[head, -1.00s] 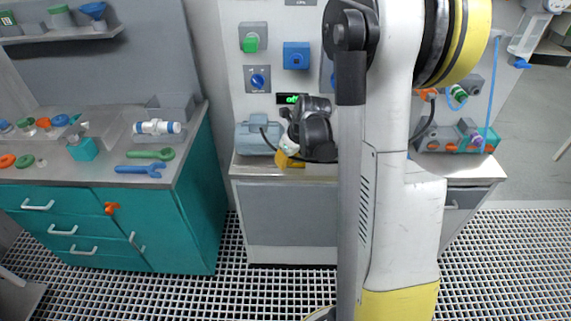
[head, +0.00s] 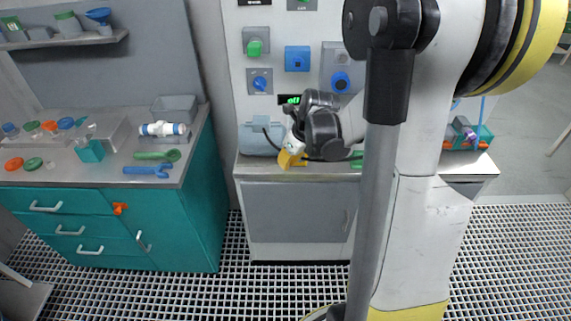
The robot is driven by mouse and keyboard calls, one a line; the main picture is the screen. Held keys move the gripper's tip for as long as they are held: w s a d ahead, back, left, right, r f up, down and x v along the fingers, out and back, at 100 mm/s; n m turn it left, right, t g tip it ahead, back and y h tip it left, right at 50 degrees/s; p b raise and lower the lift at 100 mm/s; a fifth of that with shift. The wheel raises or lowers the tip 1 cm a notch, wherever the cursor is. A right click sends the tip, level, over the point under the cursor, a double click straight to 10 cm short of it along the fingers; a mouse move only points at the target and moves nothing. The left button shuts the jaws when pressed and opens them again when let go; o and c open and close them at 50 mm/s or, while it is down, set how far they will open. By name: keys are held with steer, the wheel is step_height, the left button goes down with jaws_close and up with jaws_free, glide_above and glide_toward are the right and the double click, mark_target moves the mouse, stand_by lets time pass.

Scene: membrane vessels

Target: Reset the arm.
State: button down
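My arm fills the right half of the head view, with a large white link, a grey rod and a yellow-ringed joint close to the camera. Its black wrist reaches over the middle cabinet, in front of the wall panel. My gripper (head: 290,155) is small and partly hidden at the wrist's end, left of the black joint. A yellow part shows there, low over the cabinet top. The fingers are too small to tell open from shut, and I see nothing clearly held.
The grey-topped middle cabinet (head: 295,212) carries a blue-grey motor-like box (head: 256,139) close to my gripper. The wall panel has a green knob (head: 255,47) and blue knobs. A teal bench (head: 165,225) at left holds a blue wrench (head: 147,170) and small parts. Grated floor lies in front.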

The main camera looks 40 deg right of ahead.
steer(key=r, duration=0.2)
steer(key=s+a+r+p, duration=0.1)
steer(key=shift+s+r, duration=0.1)
steer(key=shift+r, duration=0.3)
steer(key=shift+a, duration=0.15)
steer(key=s+a+r+n+t, duration=0.1)
steer(key=s+a+r+n, duration=0.2)
steer(key=a+n, duration=0.3)
steer(key=s+a+r+n+t, duration=0.1)
steer(key=s+a+r+n, duration=0.3)
steer(key=n, duration=1.2)
steer(key=s+a+r+n, duration=0.4)
steer(key=a+n, duration=0.5)
steer(key=n, duration=0.3)
steer(key=shift+s+a+t+h, duration=0.15)
steer(key=shift+s+t+h, duration=0.25)
steer(key=shift+s, duration=0.25)
